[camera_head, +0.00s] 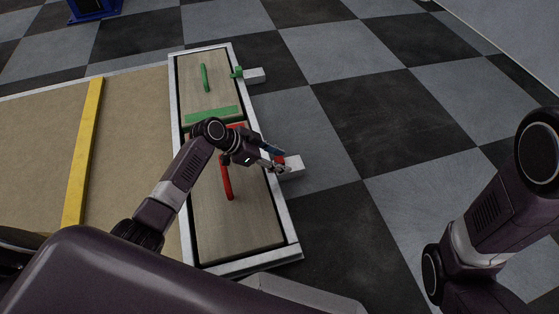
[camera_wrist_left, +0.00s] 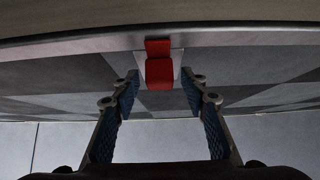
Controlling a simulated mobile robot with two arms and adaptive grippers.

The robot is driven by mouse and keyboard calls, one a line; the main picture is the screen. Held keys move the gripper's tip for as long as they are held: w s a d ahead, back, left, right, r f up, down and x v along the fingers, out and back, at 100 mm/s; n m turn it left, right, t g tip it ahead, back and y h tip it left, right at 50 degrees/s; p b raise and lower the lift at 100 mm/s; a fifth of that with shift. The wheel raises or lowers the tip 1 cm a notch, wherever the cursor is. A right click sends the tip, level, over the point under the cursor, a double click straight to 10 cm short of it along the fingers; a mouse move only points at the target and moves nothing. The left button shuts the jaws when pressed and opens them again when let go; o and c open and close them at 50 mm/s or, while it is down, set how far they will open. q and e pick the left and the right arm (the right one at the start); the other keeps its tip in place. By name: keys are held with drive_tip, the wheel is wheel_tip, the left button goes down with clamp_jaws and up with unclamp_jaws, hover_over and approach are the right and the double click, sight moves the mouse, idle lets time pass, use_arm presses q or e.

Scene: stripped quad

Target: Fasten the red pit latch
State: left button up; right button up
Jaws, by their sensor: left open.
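The red latch (camera_head: 279,160) sits at the right edge of the near wooden panel, beside a white block (camera_head: 292,167). In the left wrist view the red latch (camera_wrist_left: 159,72) is a small block on a pale mount, centred between and beyond my fingertips. My left gripper (camera_head: 272,159) reaches over the panel to the latch and partly hides it. In the wrist view my left gripper (camera_wrist_left: 160,95) is open, its blue-padded fingers on either side with nothing between them. A red handle (camera_head: 227,180) stands on the near panel (camera_head: 240,225). My right gripper is out of view.
The far panel (camera_head: 190,75) has a green handle (camera_head: 204,78), a green strip (camera_head: 212,114) and a green latch (camera_head: 237,73) at its right edge. A pale metal frame (camera_head: 290,225) borders both panels. A yellow stripe (camera_head: 83,150) crosses the tan surface at left. Checkered floor (camera_head: 370,120) lies clear at right.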

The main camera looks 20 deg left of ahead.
use_arm(q)
clamp_jaws()
drive_tip(key=shift+a, duration=0.1)
drive_tip(key=s+a+p, duration=0.1)
drive_tip(key=s+a, duration=0.1)
drive_tip(key=shift+a+r+p, duration=0.15)
drive_tip(key=shift+a+p, duration=0.15)
drive_tip(key=shift+p, duration=0.05)
unclamp_jaws()
drive_tip(key=shift+a, duration=0.1)
